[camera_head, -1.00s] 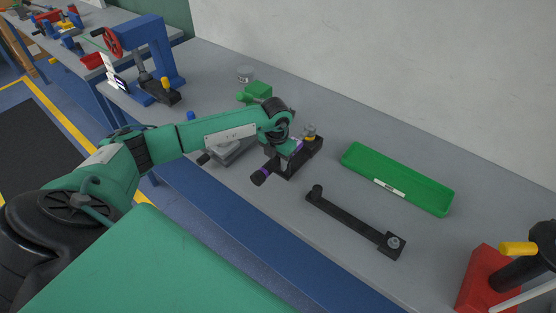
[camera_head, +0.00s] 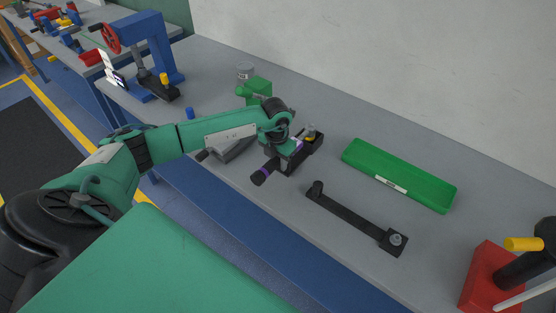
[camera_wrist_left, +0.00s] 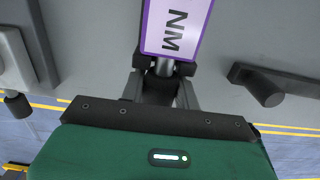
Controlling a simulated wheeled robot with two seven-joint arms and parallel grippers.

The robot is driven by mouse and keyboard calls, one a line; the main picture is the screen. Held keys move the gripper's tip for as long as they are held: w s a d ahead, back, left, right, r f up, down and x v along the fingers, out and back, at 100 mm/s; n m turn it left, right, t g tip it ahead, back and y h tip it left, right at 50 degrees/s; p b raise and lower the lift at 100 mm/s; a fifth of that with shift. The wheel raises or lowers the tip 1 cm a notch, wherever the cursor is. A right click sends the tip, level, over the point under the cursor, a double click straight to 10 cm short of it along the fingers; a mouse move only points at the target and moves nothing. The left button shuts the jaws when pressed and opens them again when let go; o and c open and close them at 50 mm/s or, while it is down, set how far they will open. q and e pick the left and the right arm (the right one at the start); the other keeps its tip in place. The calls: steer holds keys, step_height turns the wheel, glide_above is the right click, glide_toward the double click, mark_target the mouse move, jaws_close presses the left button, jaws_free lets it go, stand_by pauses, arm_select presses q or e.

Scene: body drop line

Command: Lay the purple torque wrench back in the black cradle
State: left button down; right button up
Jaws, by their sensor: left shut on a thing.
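My left gripper (camera_head: 288,146) is shut on the purple torque wrench (camera_head: 261,177). Its black handle with a purple ring points toward the bench's front edge. In the left wrist view, the wrench's purple-framed label (camera_wrist_left: 175,28) reading "NM" lies just beyond the fingers. A black block-like holder (camera_head: 312,149), which looks like the cradle, is under and behind the gripper. A silver and yellowish piece shows at its far end. The gripper hides much of the holder, so I cannot tell whether the wrench touches it. My right gripper is not in view.
A black bar (camera_head: 350,213) with a post at one end lies right of the gripper. A green tray (camera_head: 352,151) is behind it. A grey fixture (camera_head: 234,148) and a green tool (camera_head: 258,88) stand left. A red block (camera_head: 485,278) is at far right.

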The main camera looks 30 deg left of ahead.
arm_select(q)
steer(key=shift+f, duration=0.3)
steer(key=c, duration=0.9)
jaws_free()
steer(key=shift+c, duration=0.2)
steer(key=shift+r, duration=0.1)
steer(key=shift+r+p, duration=1.45)
steer(key=shift+r, duration=1.5)
steer(key=shift+s+f, duration=0.1)
